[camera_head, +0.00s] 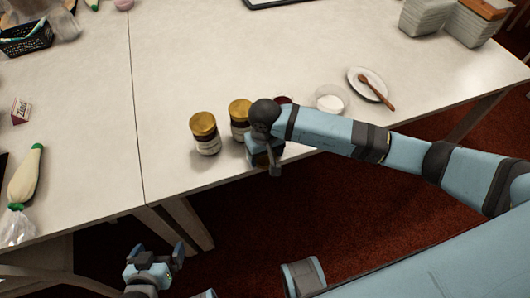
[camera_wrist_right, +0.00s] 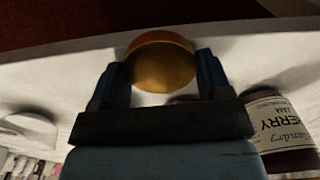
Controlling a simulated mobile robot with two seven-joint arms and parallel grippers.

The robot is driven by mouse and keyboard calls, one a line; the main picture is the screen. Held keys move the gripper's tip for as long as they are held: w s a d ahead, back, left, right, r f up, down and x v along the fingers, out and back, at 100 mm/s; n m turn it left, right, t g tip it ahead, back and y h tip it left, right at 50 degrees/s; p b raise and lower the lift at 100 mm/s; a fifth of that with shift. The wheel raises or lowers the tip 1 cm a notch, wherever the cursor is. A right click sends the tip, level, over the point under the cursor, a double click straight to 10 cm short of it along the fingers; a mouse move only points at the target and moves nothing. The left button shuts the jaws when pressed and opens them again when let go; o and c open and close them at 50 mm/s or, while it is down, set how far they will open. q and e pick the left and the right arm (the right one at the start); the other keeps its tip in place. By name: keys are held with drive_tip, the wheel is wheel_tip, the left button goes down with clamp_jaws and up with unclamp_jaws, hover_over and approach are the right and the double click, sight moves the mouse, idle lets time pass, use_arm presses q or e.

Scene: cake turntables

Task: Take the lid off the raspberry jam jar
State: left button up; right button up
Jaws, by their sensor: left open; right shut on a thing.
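My right gripper (camera_wrist_right: 163,75) is shut on a gold lid (camera_wrist_right: 160,65), which shows between its fingers in the right wrist view. Whether a jar is under this lid is hidden. A jar (camera_wrist_right: 284,128) with a cream label ending in "ERRY JAM" stands to the right of the gripper there. In the head view, the right gripper (camera_head: 272,168) is low at the table's front edge, its fingertips mostly hidden. A dark red round thing (camera_head: 285,100) shows partly behind my right arm. My left gripper (camera_head: 155,255) is open and empty, below the table's front edge.
Two gold-lidded jars, one in front (camera_head: 205,135) and one behind (camera_head: 239,112), stand left of my right gripper. A glass bowl (camera_head: 331,99) and a saucer with a wooden spoon (camera_head: 371,84) are to the right. The table (camera_head: 200,50) is clear behind the jars.

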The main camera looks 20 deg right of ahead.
drive_tip(key=o, duration=1)
drive_tip(key=shift+f, duration=0.1)
drive_tip(key=shift+c, duration=0.2)
drive_tip(key=shift+o, duration=0.3)
